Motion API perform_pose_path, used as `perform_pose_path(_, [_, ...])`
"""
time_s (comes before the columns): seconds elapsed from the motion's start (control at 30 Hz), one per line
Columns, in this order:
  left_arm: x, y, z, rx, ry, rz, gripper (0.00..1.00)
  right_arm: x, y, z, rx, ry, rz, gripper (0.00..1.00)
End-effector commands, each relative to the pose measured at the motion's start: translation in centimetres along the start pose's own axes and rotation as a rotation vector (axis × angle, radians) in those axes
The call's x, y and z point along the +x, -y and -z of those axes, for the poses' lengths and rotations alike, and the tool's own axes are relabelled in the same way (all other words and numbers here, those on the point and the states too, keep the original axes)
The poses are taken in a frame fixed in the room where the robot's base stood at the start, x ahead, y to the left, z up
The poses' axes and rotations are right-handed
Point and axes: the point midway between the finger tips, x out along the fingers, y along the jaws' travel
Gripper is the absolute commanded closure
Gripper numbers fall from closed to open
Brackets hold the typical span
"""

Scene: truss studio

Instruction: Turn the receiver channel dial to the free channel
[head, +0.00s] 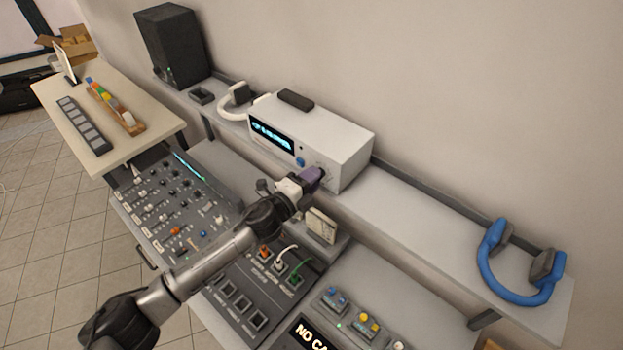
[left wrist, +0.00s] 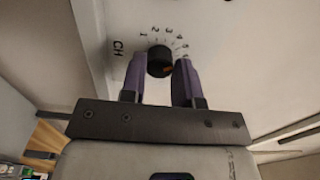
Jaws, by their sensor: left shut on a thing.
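The white receiver (head: 335,143) stands on the wall shelf, with a lit teal display (head: 272,134) that I cannot read surely. In the left wrist view its black channel dial (left wrist: 159,61) sits beside the letters CH and a ring of numbers that starts at 1. My right gripper is out of view.
Blue headphones (head: 518,280) lie on the shelf at right, white ones (head: 235,103) left of the receiver. A black speaker (head: 172,45) stands at the shelf's far end. Mixing panels (head: 172,205) lie below my left arm.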

Motion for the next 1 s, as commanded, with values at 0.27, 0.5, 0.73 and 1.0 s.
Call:
perform_pose_path(0.27, [0.0, 0.0, 0.0, -0.001, 0.001, -0.001, 0.60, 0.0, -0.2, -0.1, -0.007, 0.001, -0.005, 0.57])
perform_pose_path(0.5, [0.0, 0.0, 0.0, -0.002, 0.001, 0.000, 0.45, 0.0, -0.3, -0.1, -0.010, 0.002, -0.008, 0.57])
perform_pose_path(0.73, [-0.3, -0.1, -0.1, -0.002, 0.001, 0.000, 0.45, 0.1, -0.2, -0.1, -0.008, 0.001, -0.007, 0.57])
perform_pose_path(1.0, [-4.0, -0.3, -0.1, -0.001, 0.001, -0.001, 0.45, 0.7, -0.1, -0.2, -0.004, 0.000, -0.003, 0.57])
